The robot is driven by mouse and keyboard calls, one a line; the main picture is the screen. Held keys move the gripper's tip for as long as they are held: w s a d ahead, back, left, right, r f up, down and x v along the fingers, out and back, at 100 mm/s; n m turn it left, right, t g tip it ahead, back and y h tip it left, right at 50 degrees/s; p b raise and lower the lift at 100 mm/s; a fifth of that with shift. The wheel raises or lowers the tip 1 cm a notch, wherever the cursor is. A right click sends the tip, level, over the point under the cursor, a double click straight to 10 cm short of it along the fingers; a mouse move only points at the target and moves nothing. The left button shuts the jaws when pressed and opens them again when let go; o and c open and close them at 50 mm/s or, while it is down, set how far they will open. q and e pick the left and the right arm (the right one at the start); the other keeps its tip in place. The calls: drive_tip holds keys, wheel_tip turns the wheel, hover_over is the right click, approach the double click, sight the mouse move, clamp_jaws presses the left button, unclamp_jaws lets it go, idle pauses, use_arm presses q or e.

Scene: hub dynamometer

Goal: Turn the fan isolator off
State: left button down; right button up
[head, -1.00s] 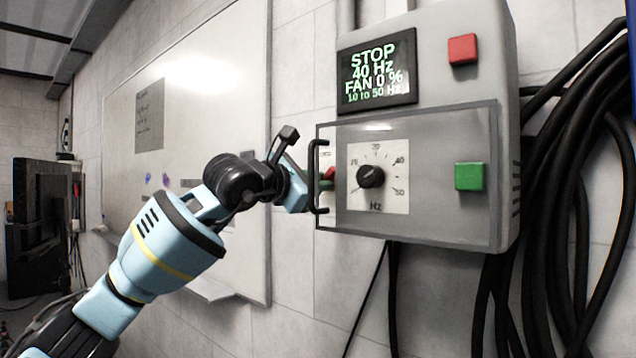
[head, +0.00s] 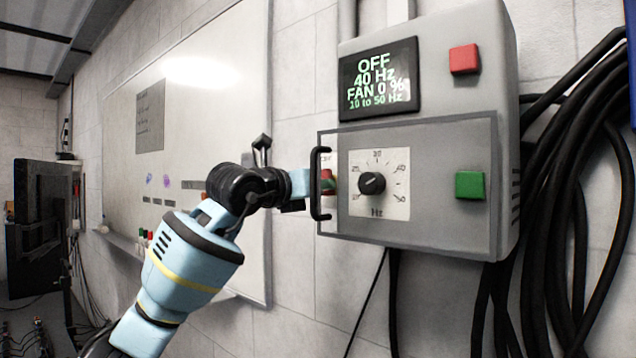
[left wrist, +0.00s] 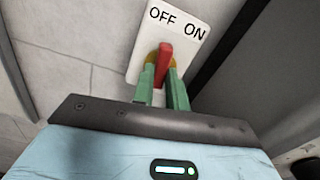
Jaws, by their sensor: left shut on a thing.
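The fan isolator has a white plate (left wrist: 140,50) marked OFF and ON, with a red handle (left wrist: 164,62) on a yellow base. The handle's top points up towards the OFF mark. My left gripper (left wrist: 163,72) has its green fingers on either side of the red handle and is shut on it. In the head view, my left gripper (head: 323,184) reaches the left side of the grey control box (head: 440,30). There the isolator is mostly hidden by the gripper and a black bar handle. The box's display (head: 378,80) reads OFF, 40 Hz, FAN 0 %. My right gripper is not in view.
The black bar handle (head: 314,184) of the clear cover stands close to my left gripper. Behind the cover are a Hz dial (head: 372,183) and a green button (head: 470,185); a red button (head: 464,59) sits above. Thick black cables (head: 560,200) hang at right.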

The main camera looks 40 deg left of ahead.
use_arm(q)
drive_tip(key=shift+r+n+p, duration=0.15)
drive_tip(key=shift+n+p, duration=1.05)
drive_tip(key=shift+n, duration=2.3)
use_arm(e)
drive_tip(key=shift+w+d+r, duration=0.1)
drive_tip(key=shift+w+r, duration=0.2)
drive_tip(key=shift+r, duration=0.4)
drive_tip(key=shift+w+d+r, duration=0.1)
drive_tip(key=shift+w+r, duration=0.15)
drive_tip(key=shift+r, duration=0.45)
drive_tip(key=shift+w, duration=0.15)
use_arm(q)
drive_tip(key=c, duration=1.4)
unclamp_jaws()
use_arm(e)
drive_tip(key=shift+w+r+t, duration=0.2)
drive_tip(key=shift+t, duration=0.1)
